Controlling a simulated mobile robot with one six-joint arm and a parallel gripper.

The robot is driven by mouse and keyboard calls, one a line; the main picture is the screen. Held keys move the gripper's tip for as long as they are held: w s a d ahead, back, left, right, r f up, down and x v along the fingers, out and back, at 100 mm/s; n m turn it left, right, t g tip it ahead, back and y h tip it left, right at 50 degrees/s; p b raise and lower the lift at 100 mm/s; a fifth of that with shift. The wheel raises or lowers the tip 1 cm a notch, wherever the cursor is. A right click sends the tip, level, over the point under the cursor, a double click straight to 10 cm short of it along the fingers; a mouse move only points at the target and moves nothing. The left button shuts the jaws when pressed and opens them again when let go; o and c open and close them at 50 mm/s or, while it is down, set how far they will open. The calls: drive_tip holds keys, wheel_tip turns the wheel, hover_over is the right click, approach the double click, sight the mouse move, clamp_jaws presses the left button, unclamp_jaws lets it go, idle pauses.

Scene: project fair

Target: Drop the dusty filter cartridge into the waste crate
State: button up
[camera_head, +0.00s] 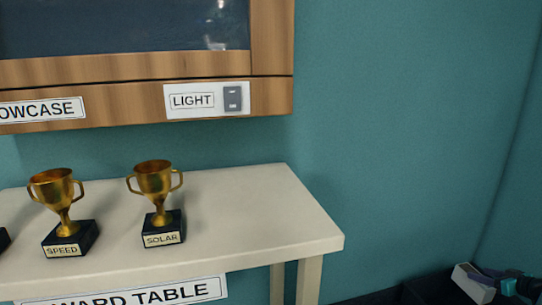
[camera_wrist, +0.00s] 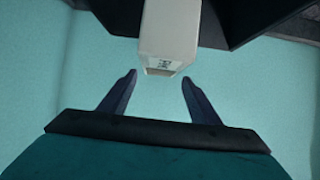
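A pale, boxy piece with a small dark mark (camera_wrist: 165,50), possibly the filter cartridge, shows at the top middle of the wrist view. Its near end lies between and just beyond my fingertips, with a gap on both sides. My gripper (camera_wrist: 159,77) is open, its two dark fingers apart. In the head view, the pale piece (camera_head: 470,285) is at the bottom right corner, just left of my gripper (camera_head: 500,280), partly cut off by the frame. Dark surfaces (camera_wrist: 250,18) lie behind it in the wrist view; I cannot tell whether they are the waste crate.
A white award table (camera_head: 250,215) stands at the left with gold SPEED (camera_head: 60,210) and SOLAR (camera_head: 157,200) trophies on it. A wooden showcase (camera_head: 270,60) with a LIGHT switch (camera_head: 233,98) hangs above. Dark edges (camera_head: 400,295) show low at the right. The teal wall (camera_head: 420,130) is bare.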

drive_tip(key=shift+o, duration=1.3)
drive_tip(key=p+v, duration=0.4)
drive_tip(key=v, duration=1)
drive_tip(key=shift+f, duration=0.1)
